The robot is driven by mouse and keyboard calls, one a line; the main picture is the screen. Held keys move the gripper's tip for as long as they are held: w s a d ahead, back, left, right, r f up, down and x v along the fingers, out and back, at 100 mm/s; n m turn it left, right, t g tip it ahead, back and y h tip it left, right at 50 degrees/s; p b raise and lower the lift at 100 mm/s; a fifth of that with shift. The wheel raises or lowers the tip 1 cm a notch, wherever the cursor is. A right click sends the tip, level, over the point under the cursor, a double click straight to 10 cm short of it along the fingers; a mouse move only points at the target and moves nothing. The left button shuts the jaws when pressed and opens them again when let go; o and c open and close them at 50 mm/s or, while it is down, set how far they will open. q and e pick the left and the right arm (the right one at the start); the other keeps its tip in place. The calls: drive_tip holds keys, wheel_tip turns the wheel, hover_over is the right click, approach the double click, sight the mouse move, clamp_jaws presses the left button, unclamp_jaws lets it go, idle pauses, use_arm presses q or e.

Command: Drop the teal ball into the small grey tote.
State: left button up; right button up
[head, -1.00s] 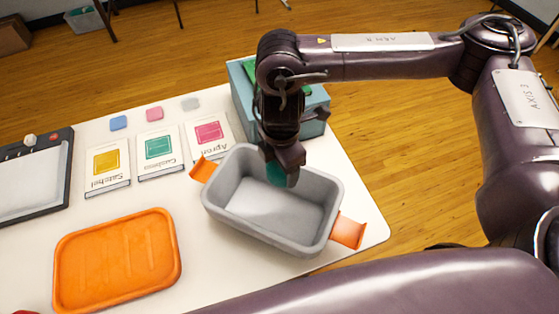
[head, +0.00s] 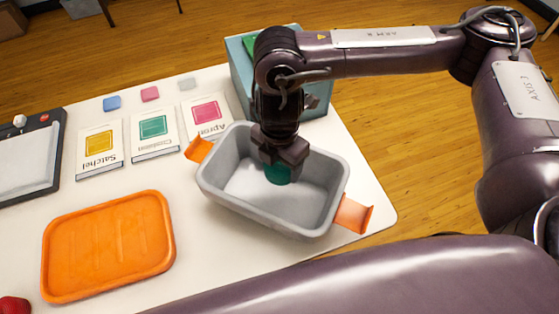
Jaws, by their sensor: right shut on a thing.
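The small grey tote (head: 322,222) stands on the white table, with an orange handle at each end. My right gripper (head: 281,166) points down over the tote's opening and is shut on the teal ball (head: 278,174). The ball shows below the fingers, inside the outline of the tote's opening. I cannot tell whether it touches the tote floor. The fingers hide the upper part of the ball. My left gripper is not in the head view.
A teal box (head: 318,98) stands behind the tote, partly hidden by my right arm. An orange tray (head: 108,246) lies at left. Several cards, such as the Satchel card (head: 99,146), lie behind it. A black-framed board (head: 30,158) is at far left. A red thing (head: 14,305) shows at bottom left.

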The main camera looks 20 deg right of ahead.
drive_tip(key=o, duration=1)
drive_tip(key=shift+o, duration=0.2)
wheel_tip(320, 180, up, 8)
drive_tip(key=shift+f+p, duration=0.15)
drive_tip(key=shift+p, duration=0.25)
drive_tip(key=shift+s+f, duration=0.1)
